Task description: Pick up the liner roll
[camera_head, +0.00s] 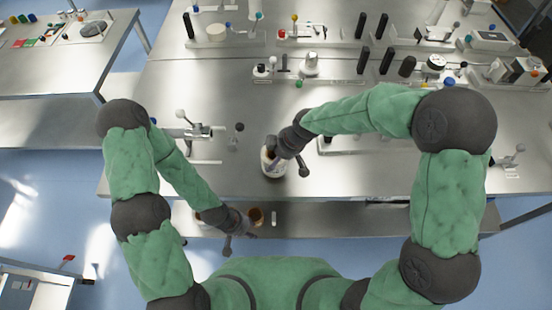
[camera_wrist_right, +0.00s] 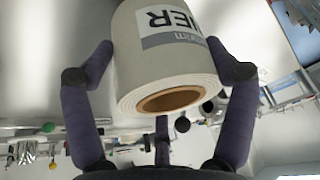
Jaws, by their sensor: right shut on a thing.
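The liner roll (camera_wrist_right: 170,70) is a white cylinder with a brown core and a label reading "NER" upside down in the right wrist view. My right gripper (camera_wrist_right: 160,78) is shut on it, with a finger on each side. In the head view the roll (camera_head: 272,166) is at the front part of the steel table, partly hidden under my right gripper (camera_head: 284,158). I cannot tell whether it touches the table. My left gripper (camera_head: 243,232) is low, by the lower front shelf. Its fingers are too small and hidden to tell their state.
The steel table (camera_head: 350,180) carries several fixtures with black posts and knobs at the back. A small fixture with a white-knobbed lever (camera_head: 192,130) stands left of the roll. Brownish round things (camera_head: 256,214) sit on the lower shelf (camera_head: 340,220) beside my left gripper.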

